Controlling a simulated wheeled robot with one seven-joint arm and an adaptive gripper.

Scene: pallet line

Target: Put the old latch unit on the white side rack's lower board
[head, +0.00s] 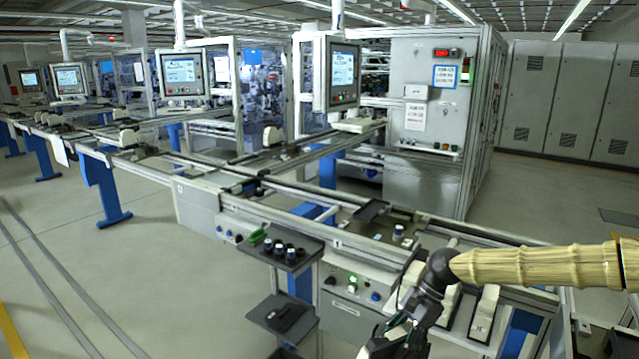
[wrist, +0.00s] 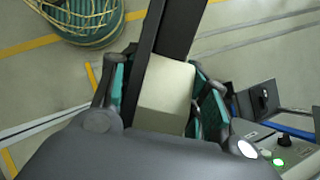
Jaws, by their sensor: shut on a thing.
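My gripper (wrist: 162,82) is shut on the old latch unit (wrist: 166,92), a beige block with a long black bar running up from it, in the wrist view. The teal-padded fingers press on both sides of it. In the head view my gripper (head: 398,342) is low, right of a small side rack at the front of the line; the held unit is hard to make out there. The rack's lower board (head: 268,312) is dark and carries a small black object (head: 286,316). Its upper board (head: 300,262) holds several dark cups and a green item.
A control panel (head: 352,288) with a lit green button is between the rack and my gripper; its buttons (wrist: 279,162) also show in the wrist view. Floor left of the rack is clear.

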